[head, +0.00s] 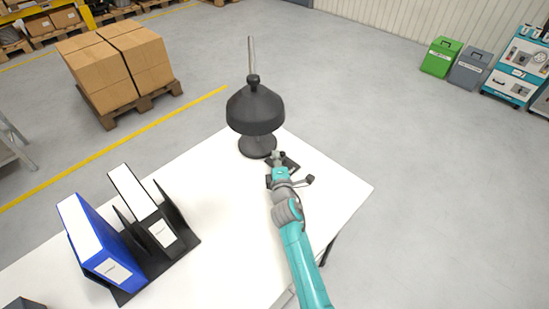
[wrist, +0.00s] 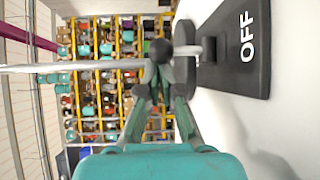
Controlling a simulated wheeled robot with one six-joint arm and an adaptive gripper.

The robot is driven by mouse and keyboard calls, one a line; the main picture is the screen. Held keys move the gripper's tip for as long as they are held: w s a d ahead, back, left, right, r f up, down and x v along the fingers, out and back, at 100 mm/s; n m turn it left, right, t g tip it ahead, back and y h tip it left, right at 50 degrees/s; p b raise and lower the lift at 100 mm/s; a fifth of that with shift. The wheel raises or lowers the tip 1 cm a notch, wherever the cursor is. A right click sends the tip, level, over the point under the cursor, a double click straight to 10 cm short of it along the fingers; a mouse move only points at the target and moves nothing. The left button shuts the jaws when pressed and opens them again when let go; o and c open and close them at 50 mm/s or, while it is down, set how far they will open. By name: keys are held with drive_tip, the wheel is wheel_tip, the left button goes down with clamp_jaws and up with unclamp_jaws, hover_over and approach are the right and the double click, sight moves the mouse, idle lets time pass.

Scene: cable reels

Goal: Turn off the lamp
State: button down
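The lamp (head: 256,108) has a black shade, which looks dark, and a round black base (head: 257,147) on the white table. A dark switch plate (head: 289,164) lies next to the base; in the wrist view the plate (wrist: 232,50) shows the word OFF. A short grey lever with a black ball knob (wrist: 161,50) stands out from the plate. My gripper (head: 278,156) is low over the plate, and in the wrist view its fingertips (wrist: 170,72) come together right by the knob. It looks shut; whether it touches the knob is hard to tell.
A rack with a blue binder (head: 95,245) and a white-spined binder (head: 140,200) stands at the left of the white table (head: 225,255). The lamp's pale pole (wrist: 80,66) runs close past the knob in the wrist view. Boxes on a pallet (head: 118,62) stand beyond.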

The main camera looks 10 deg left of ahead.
drive_tip(key=shift+s+d, duration=0.1)
drive_tip(key=shift+d, duration=0.1)
drive_tip(key=v, duration=1.2)
drive_tip(key=shift+f, duration=0.1)
idle(0.4)
